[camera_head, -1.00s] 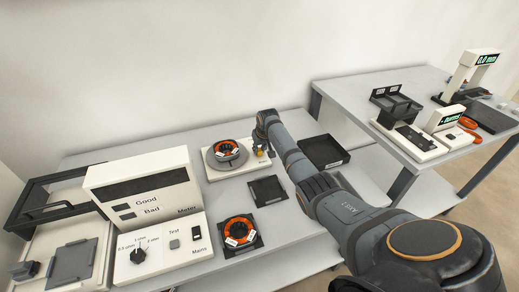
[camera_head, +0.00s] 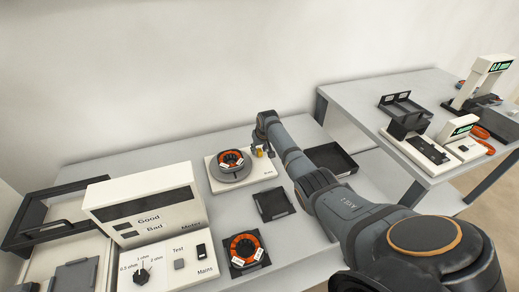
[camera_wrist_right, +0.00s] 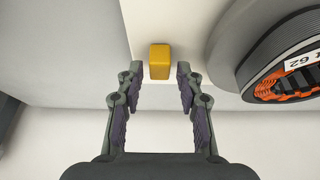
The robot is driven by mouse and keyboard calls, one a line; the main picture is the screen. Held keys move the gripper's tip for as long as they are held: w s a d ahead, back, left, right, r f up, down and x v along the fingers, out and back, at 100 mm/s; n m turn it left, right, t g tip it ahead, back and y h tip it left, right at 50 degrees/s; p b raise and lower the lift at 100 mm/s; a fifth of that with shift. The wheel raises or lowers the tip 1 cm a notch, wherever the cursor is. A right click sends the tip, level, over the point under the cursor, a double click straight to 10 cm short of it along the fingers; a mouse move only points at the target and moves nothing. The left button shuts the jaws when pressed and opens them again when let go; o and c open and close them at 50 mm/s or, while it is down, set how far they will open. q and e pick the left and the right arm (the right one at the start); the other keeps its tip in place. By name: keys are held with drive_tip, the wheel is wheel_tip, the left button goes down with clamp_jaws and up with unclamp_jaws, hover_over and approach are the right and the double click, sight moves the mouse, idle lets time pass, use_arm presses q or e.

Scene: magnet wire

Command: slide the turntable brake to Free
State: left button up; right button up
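The turntable (camera_head: 230,171) stands on a white base (camera_head: 216,185) on the left table and carries an orange and black coil (camera_head: 230,158). The yellow brake knob (camera_head: 259,151) is at the base's right side. In the right wrist view the knob (camera_wrist_right: 160,61) lies between and just beyond the fingertips, with the grey turntable (camera_wrist_right: 255,45) to its right. My right gripper (camera_wrist_right: 158,72) is open, with a finger on each side of the knob and visible gaps. In the head view the right arm covers part of the base's edge. My left gripper is not in view.
A meter box (camera_head: 145,205) with switches stands to the left. A second coil (camera_head: 243,250) lies on a black pad. An empty dark pad (camera_head: 273,204) and a black tray (camera_head: 331,158) are near my right arm. A second table at right holds instruments.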

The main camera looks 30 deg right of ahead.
drive_tip(key=shift+s, duration=0.1)
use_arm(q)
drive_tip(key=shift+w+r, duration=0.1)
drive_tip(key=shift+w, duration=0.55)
use_arm(e)
drive_tip(key=v, duration=1.2)
drive_tip(key=shift+f, duration=0.15)
